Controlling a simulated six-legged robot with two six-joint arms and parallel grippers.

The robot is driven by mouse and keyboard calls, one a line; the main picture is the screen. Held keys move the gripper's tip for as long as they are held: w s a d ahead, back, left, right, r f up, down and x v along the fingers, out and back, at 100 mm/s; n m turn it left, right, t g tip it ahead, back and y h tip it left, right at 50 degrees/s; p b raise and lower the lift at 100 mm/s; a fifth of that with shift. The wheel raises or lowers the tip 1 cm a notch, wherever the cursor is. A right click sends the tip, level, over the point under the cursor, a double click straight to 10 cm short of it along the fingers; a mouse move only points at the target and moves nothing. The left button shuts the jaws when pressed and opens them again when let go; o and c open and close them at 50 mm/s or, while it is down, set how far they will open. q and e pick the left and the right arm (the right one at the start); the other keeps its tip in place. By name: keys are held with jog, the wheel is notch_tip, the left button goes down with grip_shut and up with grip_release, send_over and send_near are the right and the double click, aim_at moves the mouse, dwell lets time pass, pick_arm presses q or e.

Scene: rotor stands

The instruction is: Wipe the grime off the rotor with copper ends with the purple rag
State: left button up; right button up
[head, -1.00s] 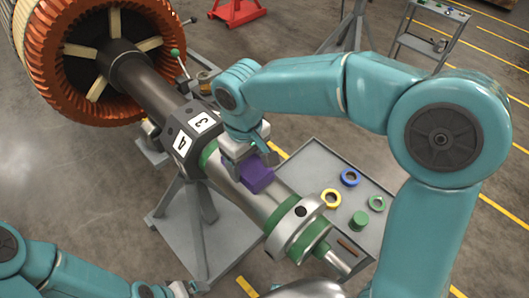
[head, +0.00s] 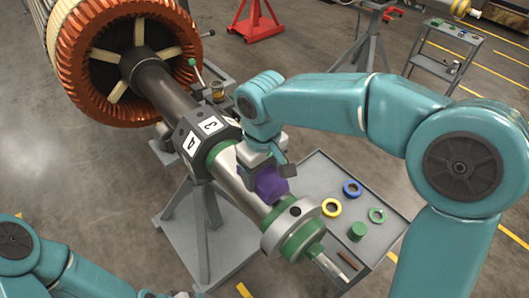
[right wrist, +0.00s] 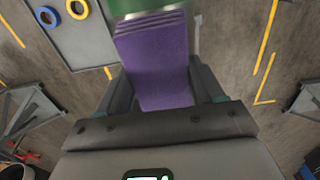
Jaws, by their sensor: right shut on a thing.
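The rotor with copper ends (head: 82,88) lies at the upper left of the head view. Its shaft (head: 232,172) runs down to the lower right, with green bands and a silver section. My right gripper (head: 266,165) is shut on the folded purple rag (head: 272,186), over the silver section near the end collar (head: 290,228). The rag seems to rest against the shaft. In the right wrist view the rag (right wrist: 158,65) stands between the fingers, below a green band. No grime can be made out. My left gripper (head: 172,295) is cut off by the bottom edge.
A grey stand (head: 208,232) is under the shaft. A grey tray table (head: 325,178) with blue, yellow and green rings and a green cylinder (head: 357,231) stands right of the shaft. A red stand (head: 257,22) and a grey cart (head: 436,68) are farther back.

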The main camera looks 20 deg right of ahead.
jog(key=shift+w+r, duration=0.2)
jog(key=shift+r, duration=0.05)
jog(key=shift+r+p, duration=0.2)
jog(key=shift+p, duration=0.2)
jog(key=shift+s+d+r+p, duration=0.1)
jog(key=shift+s+r+p, duration=0.15)
jog(key=shift+r+p, duration=0.5)
jog(key=shift+w+r+p, duration=0.1)
jog(key=shift+r+p, duration=0.4)
jog(key=shift+r, duration=0.35)
jog(key=shift+w+r, duration=0.1)
jog(key=shift+r, duration=0.9)
